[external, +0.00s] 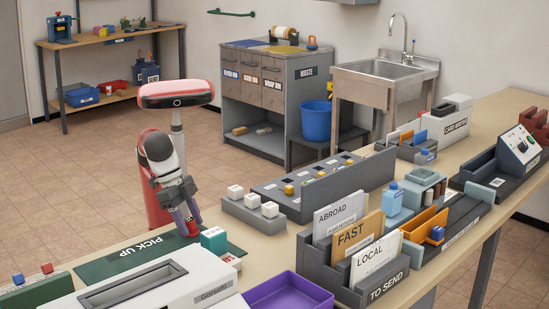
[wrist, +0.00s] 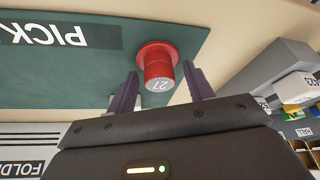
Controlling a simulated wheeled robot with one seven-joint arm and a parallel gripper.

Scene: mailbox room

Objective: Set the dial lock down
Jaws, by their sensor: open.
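The dial lock (wrist: 157,66) is a short red cylinder with a wider red flange and a pale face marked 27. In the wrist view its flange rests against the green PICK UP mat (wrist: 105,75), with its numbered face toward the camera. My gripper (wrist: 160,80) is open, with one dark finger on each side of the lock and gaps visible at both sides. In the external view my gripper (external: 187,226) points down over the mat (external: 125,258); a bit of red lock (external: 193,228) shows between its fingers.
A teal and white box (external: 214,240) stands close to the right of my gripper. A grey tray with white cubes (external: 252,212) lies behind it. A white machine (external: 160,290) and a purple tray (external: 288,292) are in front. The mat's left part is bare.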

